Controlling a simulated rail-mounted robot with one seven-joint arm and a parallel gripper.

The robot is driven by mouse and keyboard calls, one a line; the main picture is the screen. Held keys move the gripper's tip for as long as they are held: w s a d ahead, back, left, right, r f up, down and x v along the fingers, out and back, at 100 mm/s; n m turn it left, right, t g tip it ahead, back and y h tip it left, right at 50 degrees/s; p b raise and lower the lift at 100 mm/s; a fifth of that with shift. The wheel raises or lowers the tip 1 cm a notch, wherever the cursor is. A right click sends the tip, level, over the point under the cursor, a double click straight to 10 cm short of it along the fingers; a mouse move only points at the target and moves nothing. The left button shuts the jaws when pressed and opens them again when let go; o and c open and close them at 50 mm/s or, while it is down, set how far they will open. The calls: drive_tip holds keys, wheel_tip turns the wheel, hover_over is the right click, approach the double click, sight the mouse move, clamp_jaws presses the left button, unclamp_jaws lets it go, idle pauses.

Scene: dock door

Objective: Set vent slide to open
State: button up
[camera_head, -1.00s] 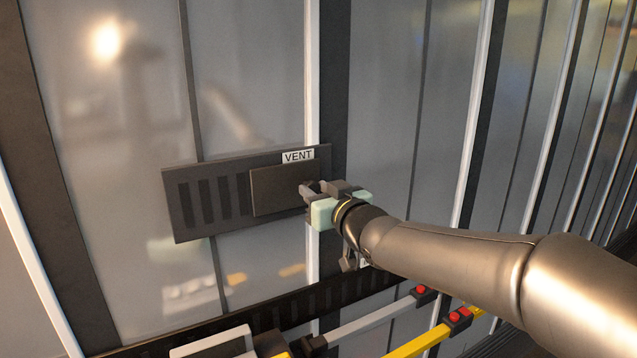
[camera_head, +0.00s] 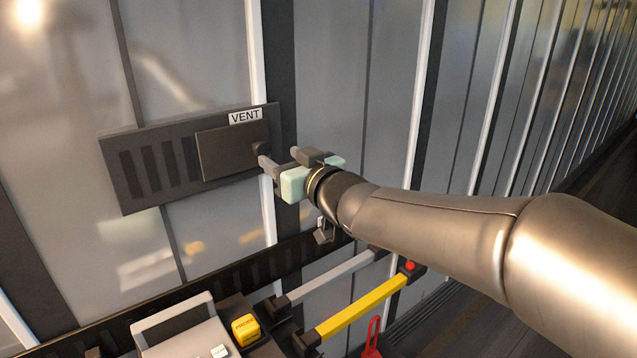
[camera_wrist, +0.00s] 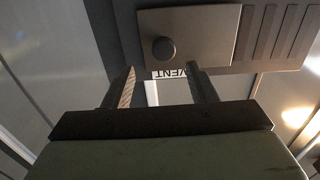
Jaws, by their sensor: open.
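The dark vent panel (camera_head: 118,176) hangs on the door wall at the left of the head view, under a white "VENT" label (camera_head: 245,117). Several slots show on its left part. The flat slide plate (camera_head: 228,152) covers its right part, with a round knob (camera_head: 259,149) near the plate's right edge. My gripper (camera_head: 281,158) is open and empty, just right of the knob. In the wrist view the knob (camera_wrist: 164,49) lies beyond my fingertips (camera_wrist: 161,72), roughly in line with the gap and apart from them. The plate (camera_wrist: 200,30) and upside-down label also show there.
Below are a grey bar handle (camera_head: 325,277), a yellow bar handle (camera_head: 362,307), a yellow block (camera_head: 245,330) and a light grey box (camera_head: 185,335) at the lower left. A red hook-like part (camera_head: 372,338) is at the bottom.

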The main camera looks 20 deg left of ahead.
drive_tip(key=v, duration=1.2)
drive_tip(key=shift+w, duration=0.1)
drive_tip(key=w+d+f+m+t+h, duration=0.1)
drive_tip(key=w+d+f+m+h, duration=0.35)
drive_tip(key=d, duration=0.75)
drive_tip(key=w+d+f+m+t+h, duration=0.15)
drive_tip(key=d+f+m+h, duration=0.35)
drive_tip(key=d+f+h, duration=0.55)
drive_tip(key=s+d+f+m+g, duration=0.1)
drive_tip(key=s+d+f+g, duration=0.4)
drive_tip(key=s, duration=0.5)
drive_tip(key=s+d+f+m+g, duration=0.1)
drive_tip(key=s+d+f+g, duration=0.4)
drive_tip(key=s, duration=0.5)
drive_tip(key=shift+s+d+f+m+h+b, duration=0.25)
drive_tip(key=shift+d+f+m+h+b, duration=0.1)
drive_tip(key=shift+d+f, duration=0.4)
